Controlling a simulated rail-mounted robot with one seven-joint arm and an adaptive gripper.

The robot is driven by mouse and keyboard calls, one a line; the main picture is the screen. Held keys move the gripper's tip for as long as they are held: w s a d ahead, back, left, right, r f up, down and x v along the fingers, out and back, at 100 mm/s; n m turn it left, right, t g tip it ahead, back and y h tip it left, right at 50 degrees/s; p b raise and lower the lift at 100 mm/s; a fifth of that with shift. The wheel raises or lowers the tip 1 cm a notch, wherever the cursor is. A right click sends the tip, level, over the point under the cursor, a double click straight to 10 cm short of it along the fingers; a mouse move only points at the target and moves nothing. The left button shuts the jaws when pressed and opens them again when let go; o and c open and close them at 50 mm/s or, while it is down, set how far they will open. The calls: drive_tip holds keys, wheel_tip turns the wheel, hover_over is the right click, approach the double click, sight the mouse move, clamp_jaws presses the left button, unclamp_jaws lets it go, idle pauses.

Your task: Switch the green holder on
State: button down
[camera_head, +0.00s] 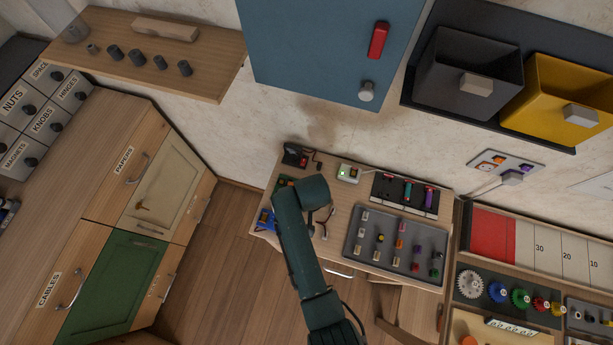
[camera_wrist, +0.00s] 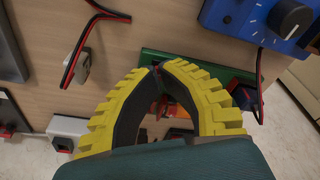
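The green holder (camera_wrist: 178,58) lies on the wooden tabletop in the wrist view, largely hidden behind my fingers. Red parts show on it through the gap between the fingers; its switch cannot be made out. In the head view a small part of the green holder (camera_head: 281,183) shows left of my arm. My gripper (camera_wrist: 157,67) has yellow ribbed fingers with black inner faces. Their tips meet over the holder, with nothing seen between them. Whether they touch the holder cannot be told. In the head view my arm hides the fingers.
A blue device with a black knob (camera_wrist: 292,18) is at the upper right of the wrist view. A white box (camera_wrist: 68,130) is at the lower left, and a clip with red and black wires (camera_wrist: 82,66) lies nearby. A grey tray of small parts (camera_head: 352,243) covers the table's right side.

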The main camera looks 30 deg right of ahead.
drive_tip(key=shift+s+f, duration=0.1)
drive_tip(key=shift+f, duration=0.05)
wheel_tip(320, 180, up, 7)
drive_tip(key=p, duration=0.7)
idle(0.5)
